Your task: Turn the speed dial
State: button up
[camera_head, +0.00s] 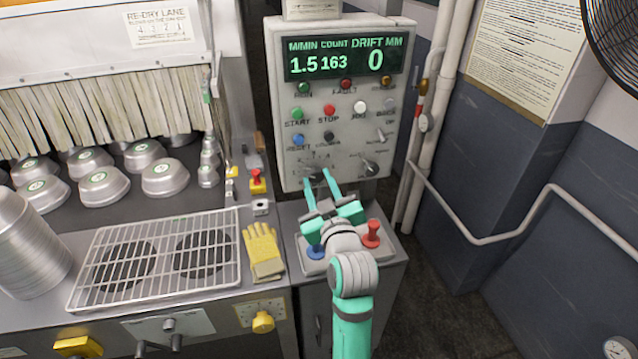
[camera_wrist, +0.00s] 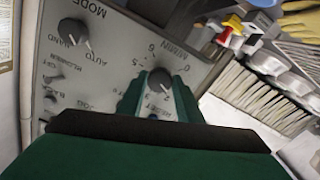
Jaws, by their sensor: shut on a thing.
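The speed dial is a dark round knob with a white pointer, marked M/MIN, in the wrist view (camera_wrist: 160,79). It sits low on the left of the pale control panel (camera_head: 348,130). My gripper (camera_head: 318,177) reaches up to the panel's lower edge, its two green fingers on either side of the dial and shut on it. The fingers partly hide the dial in the head view. The wrist view shows the scale numbers around the knob upside down; the pointer lies near 2. The display (camera_head: 343,60) reads 1.5 m/min, count 163, drift 0.
A MODE knob (camera_head: 369,167) sits right of the dial, with several buttons above. Left are a wire rack (camera_head: 157,258), yellow gloves (camera_head: 262,251) and metal pans (camera_head: 165,178). Pipes run right.

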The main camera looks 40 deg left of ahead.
jog(key=o, duration=1)
jog(key=shift+o, duration=0.2)
jog(key=v, duration=1)
jog(key=shift+s+d, duration=0.25)
jog(key=shift+d, duration=0.05)
